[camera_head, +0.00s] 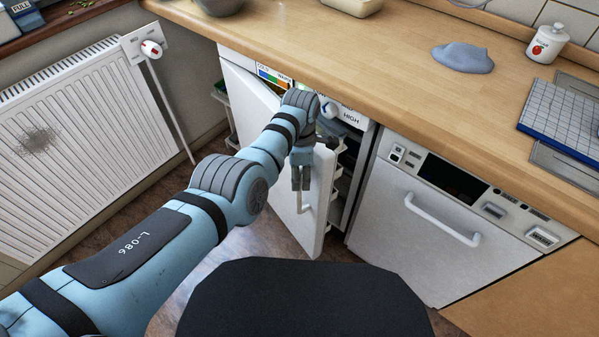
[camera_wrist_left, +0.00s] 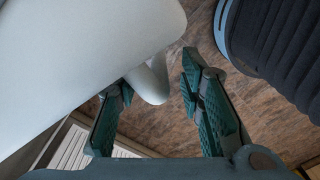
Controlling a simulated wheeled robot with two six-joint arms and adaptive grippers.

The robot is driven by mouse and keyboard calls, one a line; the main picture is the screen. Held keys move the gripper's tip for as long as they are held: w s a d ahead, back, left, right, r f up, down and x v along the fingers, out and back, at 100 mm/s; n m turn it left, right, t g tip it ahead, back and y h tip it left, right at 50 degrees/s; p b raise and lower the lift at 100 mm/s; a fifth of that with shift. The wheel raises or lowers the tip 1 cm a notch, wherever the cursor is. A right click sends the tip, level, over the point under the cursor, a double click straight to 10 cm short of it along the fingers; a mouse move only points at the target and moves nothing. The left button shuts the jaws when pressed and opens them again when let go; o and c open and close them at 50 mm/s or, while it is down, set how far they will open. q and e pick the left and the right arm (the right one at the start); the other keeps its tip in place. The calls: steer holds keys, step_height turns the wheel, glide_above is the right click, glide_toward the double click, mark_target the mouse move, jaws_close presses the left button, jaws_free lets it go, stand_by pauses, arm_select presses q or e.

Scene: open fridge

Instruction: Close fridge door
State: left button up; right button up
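The white fridge door (camera_head: 258,125) stands partly open under the counter, its free edge swung out to the right. A pale bar handle (camera_head: 306,213) is on its outer face. Shelves of the fridge interior (camera_head: 345,185) show through the gap. My left gripper (camera_head: 300,186) points down at the door's outer face, by the top of the handle. In the left wrist view its two green fingers (camera_wrist_left: 158,95) are apart, with the rounded handle (camera_wrist_left: 152,80) between and beyond the tips and the door (camera_wrist_left: 75,60) at upper left. I cannot tell whether they touch. My right gripper is out of view.
A wooden counter (camera_head: 400,70) runs above the fridge. A white dishwasher (camera_head: 430,220) stands closed to the right. A radiator (camera_head: 80,150) is on the left wall. Wooden floor (camera_head: 270,233) shows around the door. The counter holds a grey cloth (camera_head: 463,57) and a jar (camera_head: 547,43).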

arm_select(q)
steer(key=shift+w+a+r, duration=0.1)
steer(key=shift+r, duration=0.2)
step_height(320, 180, up, 12)
steer(key=shift+f, duration=0.25)
